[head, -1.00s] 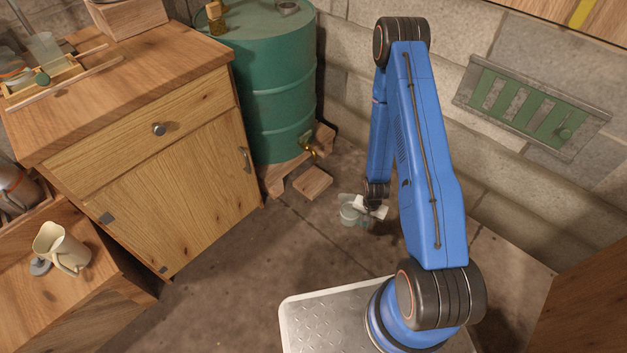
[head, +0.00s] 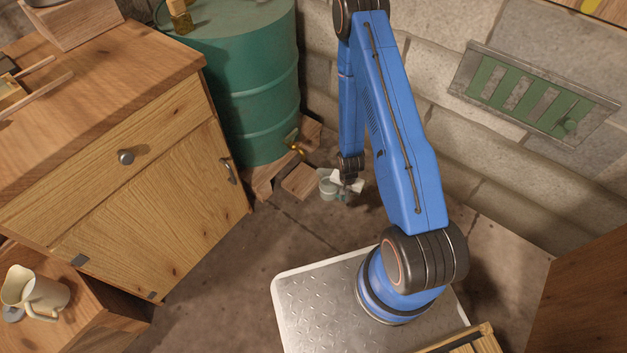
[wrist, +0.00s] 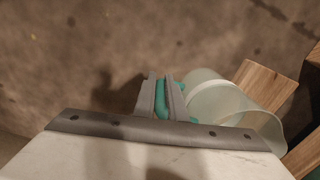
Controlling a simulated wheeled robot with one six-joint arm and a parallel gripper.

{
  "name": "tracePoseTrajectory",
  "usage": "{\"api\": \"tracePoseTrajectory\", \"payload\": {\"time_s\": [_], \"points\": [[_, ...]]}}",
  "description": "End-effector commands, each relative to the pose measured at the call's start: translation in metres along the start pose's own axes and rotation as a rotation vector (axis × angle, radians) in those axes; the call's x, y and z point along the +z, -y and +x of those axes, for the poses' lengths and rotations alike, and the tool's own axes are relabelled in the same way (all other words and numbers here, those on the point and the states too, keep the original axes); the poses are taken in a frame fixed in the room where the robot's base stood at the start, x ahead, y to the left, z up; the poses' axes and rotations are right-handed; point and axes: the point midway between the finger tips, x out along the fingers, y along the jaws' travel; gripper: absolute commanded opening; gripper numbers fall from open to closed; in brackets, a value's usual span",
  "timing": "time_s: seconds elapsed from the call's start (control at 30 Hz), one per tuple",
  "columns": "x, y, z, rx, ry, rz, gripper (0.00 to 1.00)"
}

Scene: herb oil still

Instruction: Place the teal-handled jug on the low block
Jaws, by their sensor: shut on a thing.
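The jug (head: 327,187) is pale and translucent, and its teal handle (wrist: 162,102) shows in the wrist view. My gripper (wrist: 163,95) is shut on that handle, with a finger on each side of it. In the wrist view the jug's clear body (wrist: 232,108) is to the right of the fingers. The low block (head: 301,181) is a small wooden piece on the floor, in front of the drum's brass tap. The jug is just right of the block in the head view. I cannot tell the jug's height above the floor.
The green drum (head: 240,85) stands on wooden supports behind the block, with its brass tap (head: 297,149) above. A wooden cabinet (head: 140,190) is at left. A cream pitcher (head: 38,294) stands on a lower wooden surface. The floor (head: 235,270) between cabinet and my base is clear.

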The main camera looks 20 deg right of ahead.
Motion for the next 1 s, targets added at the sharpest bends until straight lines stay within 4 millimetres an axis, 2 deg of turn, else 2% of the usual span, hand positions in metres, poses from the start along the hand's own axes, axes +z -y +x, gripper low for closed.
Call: {"api": "tracePoseTrajectory", "payload": {"time_s": [0.03, 0.2, 0.4, 0.77, 0.97, 1.0], "points": [[-0.003, 0.012, 0.0, -0.002, -0.002, -0.005, 0.0], [-0.01, 0.049, 0.0, -0.002, -0.002, -0.004, 0.0], [-0.017, 0.085, 0.0, -0.002, -0.002, -0.002, 0.0], [-0.022, 0.109, 0.0, -0.001, -0.001, -0.001, 0.0], [-0.028, 0.139, 0.0, -0.002, -0.002, -0.002, 0.0], [-0.027, 0.139, 0.005, 0.001, 0.001, 0.0, 0.0]]}}
